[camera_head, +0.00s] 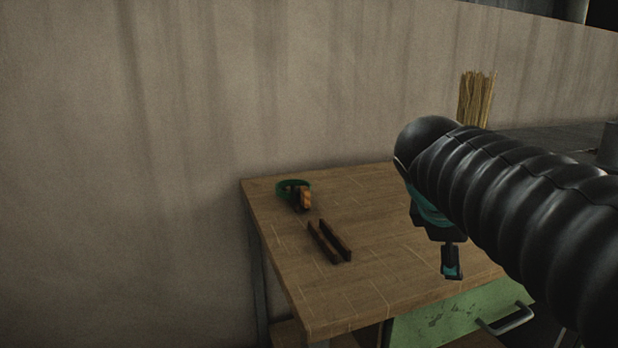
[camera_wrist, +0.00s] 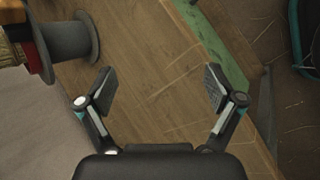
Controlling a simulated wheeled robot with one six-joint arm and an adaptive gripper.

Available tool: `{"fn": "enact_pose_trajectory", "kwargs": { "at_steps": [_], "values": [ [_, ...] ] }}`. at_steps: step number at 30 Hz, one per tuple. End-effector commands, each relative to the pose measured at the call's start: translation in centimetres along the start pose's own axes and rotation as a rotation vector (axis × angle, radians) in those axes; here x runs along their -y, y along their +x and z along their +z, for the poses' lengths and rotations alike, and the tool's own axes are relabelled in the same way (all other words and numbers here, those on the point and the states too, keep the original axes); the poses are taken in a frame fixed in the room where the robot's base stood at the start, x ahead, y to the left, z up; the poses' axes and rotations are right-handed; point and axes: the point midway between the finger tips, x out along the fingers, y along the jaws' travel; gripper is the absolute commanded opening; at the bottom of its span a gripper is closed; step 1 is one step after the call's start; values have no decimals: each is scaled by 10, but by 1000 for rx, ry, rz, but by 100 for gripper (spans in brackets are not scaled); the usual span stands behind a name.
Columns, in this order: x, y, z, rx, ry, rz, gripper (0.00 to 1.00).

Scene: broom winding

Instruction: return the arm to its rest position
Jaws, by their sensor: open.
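My gripper (camera_wrist: 158,92) is open and empty in the wrist view, its two fingers spread wide above the wooden table top. In the head view my gripper (camera_head: 451,262) hangs below my arm over the right part of the table (camera_head: 370,195). My arm, in a ribbed black sleeve, reaches in from the lower right and hides part of the table. No object is between the fingers.
On the table lie a green ring-shaped item (camera_head: 287,186) with a brown piece and two dark brown bars (camera_head: 328,242). A straw bundle (camera_head: 476,98) stands behind my arm. A wall (camera_head: 150,120) is behind. A grey spool (camera_wrist: 70,52) is upper left in the wrist view.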

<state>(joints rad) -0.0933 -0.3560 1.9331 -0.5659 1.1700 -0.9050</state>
Motion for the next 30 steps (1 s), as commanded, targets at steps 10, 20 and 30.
{"fn": "enact_pose_trajectory", "kwargs": {
  "at_steps": [10,20,30],
  "values": [
    [150,2,-15,-246,869,-278,92],
    [200,8,-25,-284,1218,-418,92],
    [200,8,-26,-283,1217,-418,92]
  ]
}}
